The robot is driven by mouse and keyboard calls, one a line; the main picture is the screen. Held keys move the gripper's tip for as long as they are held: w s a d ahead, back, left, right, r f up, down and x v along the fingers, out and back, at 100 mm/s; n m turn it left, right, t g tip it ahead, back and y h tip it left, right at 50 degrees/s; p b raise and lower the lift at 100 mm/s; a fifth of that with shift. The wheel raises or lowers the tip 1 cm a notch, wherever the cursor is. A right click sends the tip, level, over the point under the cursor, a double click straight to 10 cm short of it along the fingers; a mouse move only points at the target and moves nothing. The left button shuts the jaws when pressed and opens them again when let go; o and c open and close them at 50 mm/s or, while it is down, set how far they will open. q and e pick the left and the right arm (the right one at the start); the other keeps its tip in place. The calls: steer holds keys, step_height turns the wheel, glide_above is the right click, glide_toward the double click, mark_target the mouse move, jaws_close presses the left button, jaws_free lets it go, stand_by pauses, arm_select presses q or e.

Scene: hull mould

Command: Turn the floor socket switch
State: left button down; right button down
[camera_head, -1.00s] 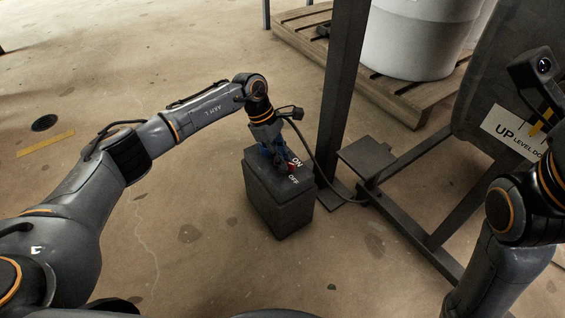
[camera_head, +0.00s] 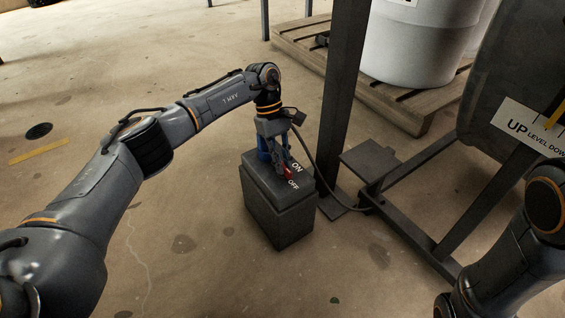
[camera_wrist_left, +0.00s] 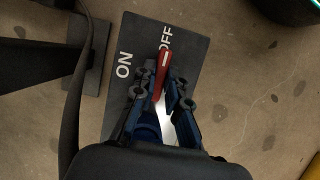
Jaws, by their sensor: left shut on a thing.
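The floor socket box (camera_head: 278,222) is a dark grey block standing on the floor, with white ON and OFF lettering on its top. Its red switch handle (camera_head: 288,174) sits on the top, and in the left wrist view the red handle (camera_wrist_left: 163,60) has its white-marked tip beside the OFF lettering. My left gripper (camera_head: 280,163) points down onto the box top. In the left wrist view my left gripper (camera_wrist_left: 169,92) has its blue fingers shut on the red handle. The fingers hide the handle's base. My right arm shows at the right edge, but its gripper is out of view.
A dark steel post (camera_head: 342,105) and floor frame (camera_head: 415,233) stand just right of the box, with a black cable beside them. A wooden pallet (camera_head: 405,112) carries a white drum (camera_head: 410,50) behind. A panel reading UP LEVEL DOWN (camera_head: 527,127) hangs at right. Floor left is open.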

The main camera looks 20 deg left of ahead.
stand_by(0.3)
arm_select(q)
steer(key=c, duration=1.4)
jaws_free()
steer(key=shift+o, duration=0.2)
steer(key=shift+r, duration=0.1)
steer(key=shift+w+a+r, duration=0.15)
steer(key=shift+r, duration=0.15)
steer(key=v, duration=1.1)
